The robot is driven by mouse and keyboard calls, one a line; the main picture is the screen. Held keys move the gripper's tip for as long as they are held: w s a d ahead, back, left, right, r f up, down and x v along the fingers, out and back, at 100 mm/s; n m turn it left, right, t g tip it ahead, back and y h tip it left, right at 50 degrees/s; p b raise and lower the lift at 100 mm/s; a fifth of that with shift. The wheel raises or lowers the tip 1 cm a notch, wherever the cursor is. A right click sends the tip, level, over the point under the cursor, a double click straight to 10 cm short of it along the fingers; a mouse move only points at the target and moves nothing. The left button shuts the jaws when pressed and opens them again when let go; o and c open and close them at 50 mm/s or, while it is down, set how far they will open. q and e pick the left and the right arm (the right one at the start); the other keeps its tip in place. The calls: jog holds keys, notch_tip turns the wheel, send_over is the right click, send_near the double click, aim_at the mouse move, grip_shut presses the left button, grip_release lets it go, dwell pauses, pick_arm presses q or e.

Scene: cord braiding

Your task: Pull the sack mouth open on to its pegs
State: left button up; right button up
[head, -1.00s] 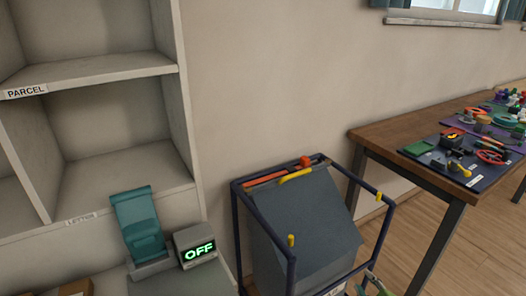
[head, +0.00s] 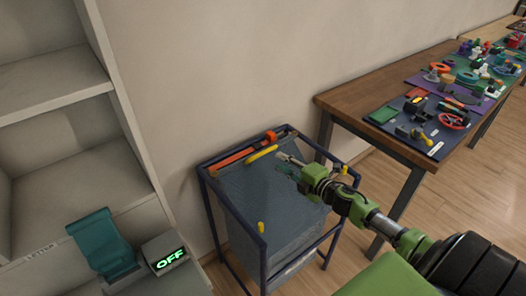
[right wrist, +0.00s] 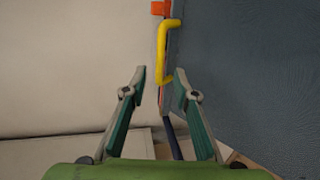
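The blue-grey sack (head: 240,192) hangs in a dark blue metal frame (head: 226,208). Its front panel slopes up to the back rail, so the mouth looks closed there. A yellow handle (head: 262,153) sits on the mouth edge, beside an orange bar (head: 236,157). Yellow pegs stand on the frame at the front left (head: 261,227) and right (head: 344,169). My right gripper (head: 283,163) is open and empty, above the sack near the handle. In the right wrist view the handle (right wrist: 166,52) lies ahead of the open fingers (right wrist: 160,86), apart from them. My left gripper is out of view.
A wooden table (head: 345,98) with mats and several small objects stands to the right. White shelves (head: 60,140) stand at the left, with a teal stand (head: 98,243) and an OFF display (head: 168,262) below. A wall (head: 200,70) is close behind the frame.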

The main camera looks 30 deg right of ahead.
aim_at(265, 151)
jog(key=x, duration=1)
jog(key=shift+w+f, duration=0.1)
jog(key=shift+w, duration=0.15)
grip_shut()
